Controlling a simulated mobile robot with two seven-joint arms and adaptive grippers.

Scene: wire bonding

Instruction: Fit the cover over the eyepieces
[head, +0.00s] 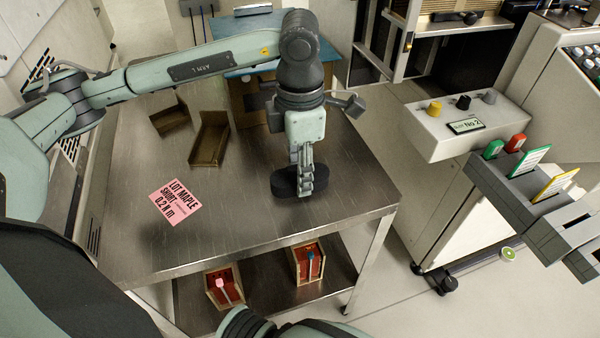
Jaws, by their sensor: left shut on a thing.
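My left gripper (307,186) reaches down over the steel table and is shut on a black, rounded piece that looks like the cover (284,186). The cover is at or just above the table top, towards its right side; I cannot tell whether it touches the surface. The fingers hide part of it. I cannot make out the eyepieces in this view. My right gripper is not in view.
The steel table (240,230) has a pink label card (174,202) and two brown open trays (209,140) (170,119). Red-lined boxes (224,288) (307,262) sit on the lower shelf. A knobbed cream console (465,125) stands right. The table's front middle is clear.

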